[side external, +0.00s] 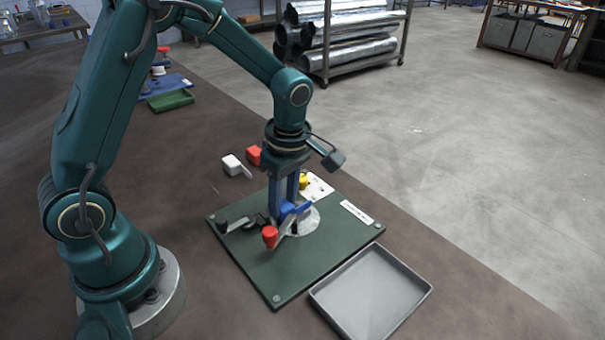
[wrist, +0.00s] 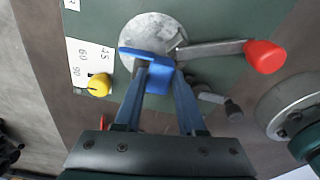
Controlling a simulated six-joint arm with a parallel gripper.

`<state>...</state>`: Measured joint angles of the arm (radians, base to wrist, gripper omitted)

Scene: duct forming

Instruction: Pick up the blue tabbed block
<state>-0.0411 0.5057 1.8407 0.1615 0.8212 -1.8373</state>
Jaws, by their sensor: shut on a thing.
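The blue tabbed block (wrist: 152,56) shows in the wrist view between my gripper's fingertips, over a round grey metal disc (wrist: 150,30). It also shows in the side view (side external: 287,208), low at the fingertips and partly hidden by them. My gripper (wrist: 158,72) points down and is shut on the block; in the side view the gripper (side external: 290,200) is over the green board (side external: 280,268). I cannot tell whether the block touches the disc.
A lever with a red knob (wrist: 264,56) extends beside the block. A yellow knob (wrist: 99,85) sits by a numbered white plate (wrist: 82,58). An empty grey tray (side external: 370,292) lies beside the board. White (side external: 234,165) and red (side external: 254,155) pieces lie behind the board.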

